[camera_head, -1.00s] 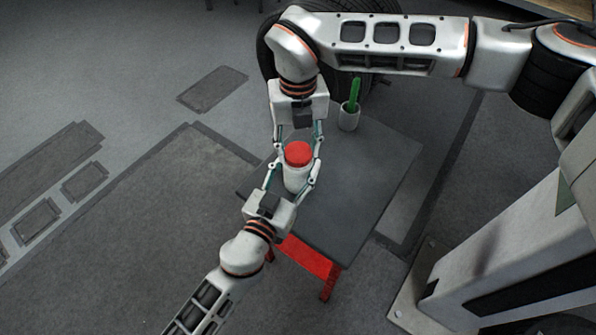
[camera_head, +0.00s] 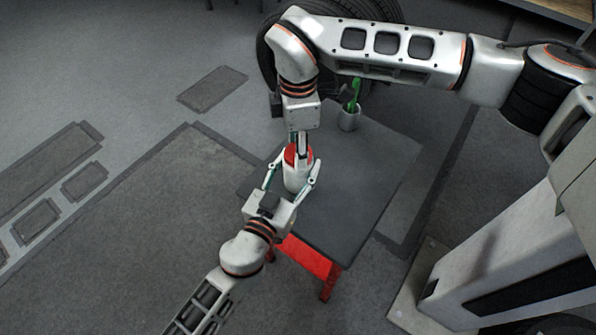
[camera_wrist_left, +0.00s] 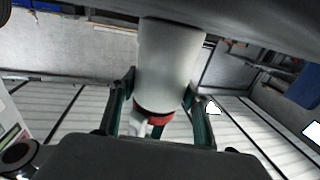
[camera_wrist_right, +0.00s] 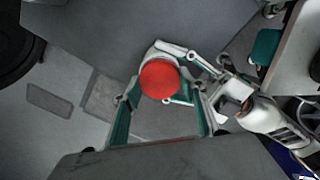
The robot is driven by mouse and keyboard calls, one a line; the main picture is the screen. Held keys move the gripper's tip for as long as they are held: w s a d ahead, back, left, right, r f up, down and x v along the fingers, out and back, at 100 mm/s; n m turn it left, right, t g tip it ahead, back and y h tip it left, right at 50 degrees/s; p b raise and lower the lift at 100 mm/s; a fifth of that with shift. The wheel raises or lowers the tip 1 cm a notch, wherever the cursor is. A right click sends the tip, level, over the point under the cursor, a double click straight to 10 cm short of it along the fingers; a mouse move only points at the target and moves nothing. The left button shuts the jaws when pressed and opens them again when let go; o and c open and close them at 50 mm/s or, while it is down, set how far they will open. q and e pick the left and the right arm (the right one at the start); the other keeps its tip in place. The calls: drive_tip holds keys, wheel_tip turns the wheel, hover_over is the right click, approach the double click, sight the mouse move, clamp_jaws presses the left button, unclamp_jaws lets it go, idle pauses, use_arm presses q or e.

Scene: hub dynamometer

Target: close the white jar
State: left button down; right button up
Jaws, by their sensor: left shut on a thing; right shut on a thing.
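The white jar (camera_head: 296,180) stands upright on the small dark table, and its body also shows in the left wrist view (camera_wrist_left: 170,62). Its red lid (camera_wrist_right: 159,78) sits at the mouth with no clear gap; whether it is fully seated I cannot tell. My left gripper (camera_head: 296,172) is shut on the jar body, one finger on each side. My right gripper (camera_wrist_right: 160,82) points down from above and is shut on the red lid. In the head view its fingers are seen nearly edge-on and partly hide the lid (camera_head: 290,155).
A pale cup (camera_head: 348,121) holding a green item (camera_head: 355,93) stands at the table's back, close to my right wrist. The dark tabletop (camera_head: 365,180) is clear right of the jar. Tyres (camera_head: 268,62) stand behind the table.

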drive_tip(key=o, duration=1.3)
wheel_tip(320, 180, up, 12)
use_arm(q)
drive_tip(key=c, duration=1)
unclamp_jaws()
drive_tip(key=shift+o, duration=0.2)
drive_tip(key=shift+s, duration=0.1)
